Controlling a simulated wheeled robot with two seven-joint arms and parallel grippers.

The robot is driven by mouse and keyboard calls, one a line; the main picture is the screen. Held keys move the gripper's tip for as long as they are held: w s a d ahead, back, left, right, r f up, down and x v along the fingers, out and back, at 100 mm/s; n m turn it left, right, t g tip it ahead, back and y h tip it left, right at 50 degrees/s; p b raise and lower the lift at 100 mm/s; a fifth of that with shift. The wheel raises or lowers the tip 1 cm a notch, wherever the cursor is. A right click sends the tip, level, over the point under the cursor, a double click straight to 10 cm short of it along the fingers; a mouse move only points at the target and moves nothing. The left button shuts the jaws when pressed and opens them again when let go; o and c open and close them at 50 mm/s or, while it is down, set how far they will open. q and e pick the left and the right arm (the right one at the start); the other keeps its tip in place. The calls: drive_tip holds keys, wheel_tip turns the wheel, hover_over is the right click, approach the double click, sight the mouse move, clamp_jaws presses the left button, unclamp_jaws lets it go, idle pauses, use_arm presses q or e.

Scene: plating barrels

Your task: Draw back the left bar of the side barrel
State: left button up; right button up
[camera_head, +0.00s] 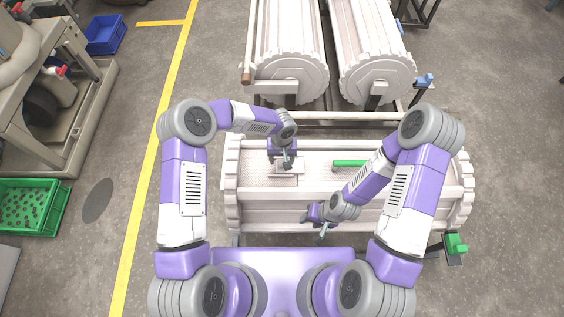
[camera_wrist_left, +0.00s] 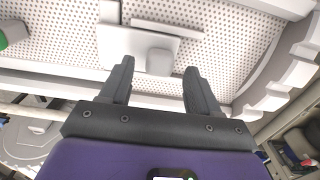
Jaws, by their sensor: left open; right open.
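The side barrel (camera_head: 262,215) lies crosswise in front of me, white and perforated, with toothed end rings. A pale plate with a raised block (camera_head: 289,180) is on its left part; it shows beyond the fingertips in the left wrist view (camera_wrist_left: 125,42). I cannot tell whether this is the left bar. A green bar (camera_head: 350,163) lies further right on the barrel, partly behind my right arm. My left gripper (camera_head: 287,165) is open over the pale plate, and its fingers (camera_wrist_left: 159,66) are apart with nothing held. My right gripper (camera_head: 322,227) is open and empty above the barrel's near side.
Two more white barrels (camera_head: 290,82) (camera_head: 378,82) stand behind, close to the side barrel. A green clamp-like part (camera_head: 455,244) is at its lower right. A green crate (camera_head: 28,206) and a blue crate (camera_head: 105,34) are on the left.

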use_arm(q)
drive_tip(key=shift+f, duration=1.15)
clamp_jaws()
